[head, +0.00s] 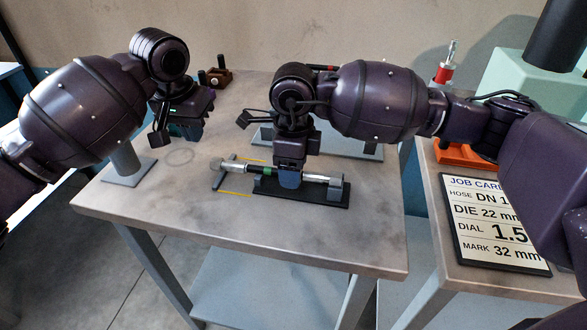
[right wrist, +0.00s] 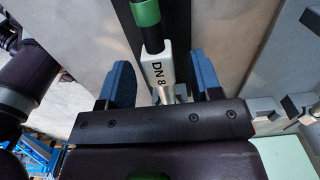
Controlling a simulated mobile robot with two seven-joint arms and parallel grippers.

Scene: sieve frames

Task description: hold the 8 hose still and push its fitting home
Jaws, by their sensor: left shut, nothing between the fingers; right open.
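The hose (head: 257,171) is black with a green band (head: 268,172) and lies along a black base (head: 300,196) on the table. In the right wrist view, the green band (right wrist: 145,12) and black hose (right wrist: 153,40) lead to a pale sleeve marked DN 8 (right wrist: 160,70), with a silver fitting part below it. My right gripper (head: 289,183) is over the base; its blue fingers (right wrist: 163,82) are open, one on each side of the DN 8 sleeve, with gaps visible. My left gripper (head: 187,135) is shut and empty, above the table left of the hose.
Yellow lines mark the table near the hose's left end. A job card (head: 490,222) lies on the right-hand bench, partly hidden by my arm. The front table strip is clear.

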